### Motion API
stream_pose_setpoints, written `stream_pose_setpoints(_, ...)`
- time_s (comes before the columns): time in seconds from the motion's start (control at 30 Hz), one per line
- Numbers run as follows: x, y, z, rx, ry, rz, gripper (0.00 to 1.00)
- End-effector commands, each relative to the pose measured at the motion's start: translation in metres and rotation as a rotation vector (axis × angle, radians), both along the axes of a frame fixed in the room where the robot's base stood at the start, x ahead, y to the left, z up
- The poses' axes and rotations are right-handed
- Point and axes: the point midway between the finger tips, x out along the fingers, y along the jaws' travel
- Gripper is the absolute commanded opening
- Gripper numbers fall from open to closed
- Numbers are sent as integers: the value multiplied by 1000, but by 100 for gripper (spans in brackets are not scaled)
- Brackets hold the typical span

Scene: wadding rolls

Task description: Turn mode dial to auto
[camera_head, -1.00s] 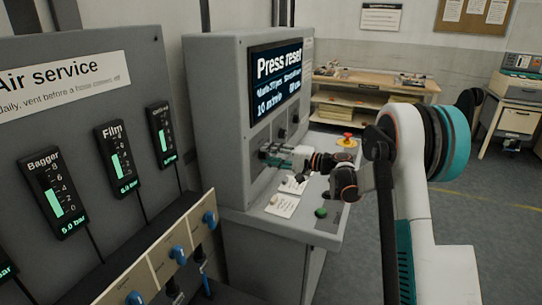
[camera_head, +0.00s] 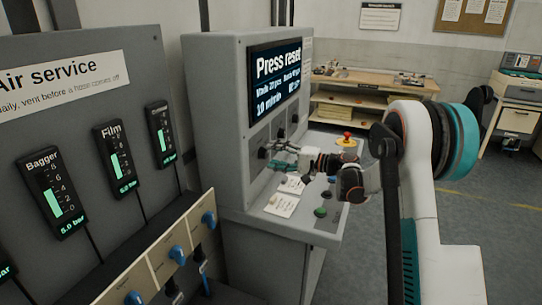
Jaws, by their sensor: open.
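The grey control cabinet (camera_head: 222,120) stands at the middle, with dark knobs on its front below the screen. The nearest dark knob (camera_head: 264,153) is at the lower left of this row. Two more, a middle knob (camera_head: 281,133) and a far knob (camera_head: 294,118), sit up and to the right. Their labels and pointer positions are too small to read, so I cannot tell which is the mode dial. My gripper (camera_head: 277,164) is open, just right of and below the nearest knob. Its fingers point toward the panel; contact cannot be made out.
The screen (camera_head: 278,73) reads "Press reset". The cabinet's ledge carries a red mushroom button (camera_head: 347,136), a green button (camera_head: 320,212) and white cards (camera_head: 282,204). An air service panel (camera_head: 85,130) with blue valves (camera_head: 178,254) stands at left. A workbench (camera_head: 375,85) is behind.

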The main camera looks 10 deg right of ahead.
Motion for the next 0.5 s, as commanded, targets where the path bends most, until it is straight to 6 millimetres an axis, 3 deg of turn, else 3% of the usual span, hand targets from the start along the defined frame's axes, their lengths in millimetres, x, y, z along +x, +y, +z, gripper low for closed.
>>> stream_pose_setpoints(0.3, -39, -53, 4, 0, 0, -4, 53)
stream_pose_setpoints(0.5, -55, -73, 5, 0, 0, -2, 53)
